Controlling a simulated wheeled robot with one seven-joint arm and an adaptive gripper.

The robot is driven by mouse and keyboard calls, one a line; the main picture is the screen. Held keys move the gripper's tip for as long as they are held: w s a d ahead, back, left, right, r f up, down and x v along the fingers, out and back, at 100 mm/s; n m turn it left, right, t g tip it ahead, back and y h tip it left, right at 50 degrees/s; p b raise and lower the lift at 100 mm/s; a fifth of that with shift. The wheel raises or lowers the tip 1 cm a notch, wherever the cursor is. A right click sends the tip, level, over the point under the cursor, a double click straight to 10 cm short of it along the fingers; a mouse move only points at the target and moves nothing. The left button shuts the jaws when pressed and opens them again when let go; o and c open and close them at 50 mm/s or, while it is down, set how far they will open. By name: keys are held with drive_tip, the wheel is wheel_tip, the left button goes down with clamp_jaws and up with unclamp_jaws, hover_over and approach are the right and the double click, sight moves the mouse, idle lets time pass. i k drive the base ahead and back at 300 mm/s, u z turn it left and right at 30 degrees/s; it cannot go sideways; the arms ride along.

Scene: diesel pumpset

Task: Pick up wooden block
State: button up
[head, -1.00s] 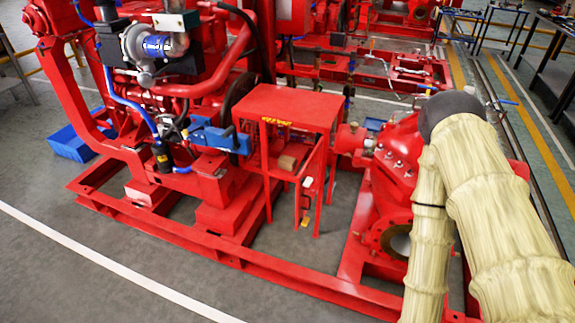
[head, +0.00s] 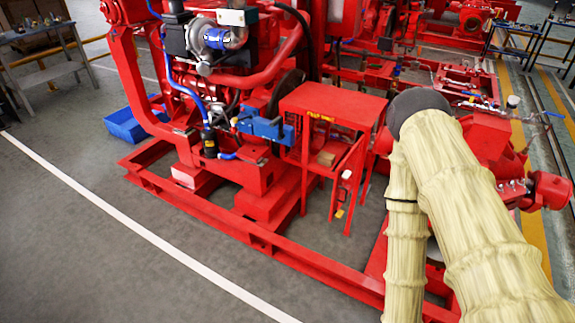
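A small brown block (head: 325,158), which looks like the wooden block, sits inside the open red stand (head: 333,104), below its top plate. Part of it is hidden by the stand's frame. My arm in its cream cover (head: 470,200) reaches in at the right of the head view, to the right of the stand. My gripper is not in view, so I cannot see its state or what it holds.
The red pumpset base rail (head: 250,238) runs along the front of the stand. Engine parts and a blue vise-like part (head: 262,128) stand left of it. A blue bin (head: 125,125) and a grey table (head: 45,60) are at the left. Grey floor is clear in front.

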sight(325, 158)
drive_tip(key=u, duration=1.35)
drive_tip(key=i, duration=1.75)
drive_tip(key=z, duration=0.7)
drive_tip(key=i, duration=1.05)
drive_tip(key=z, duration=1.35)
drive_tip(key=i, duration=0.5)
drive_tip(key=z, duration=0.35)
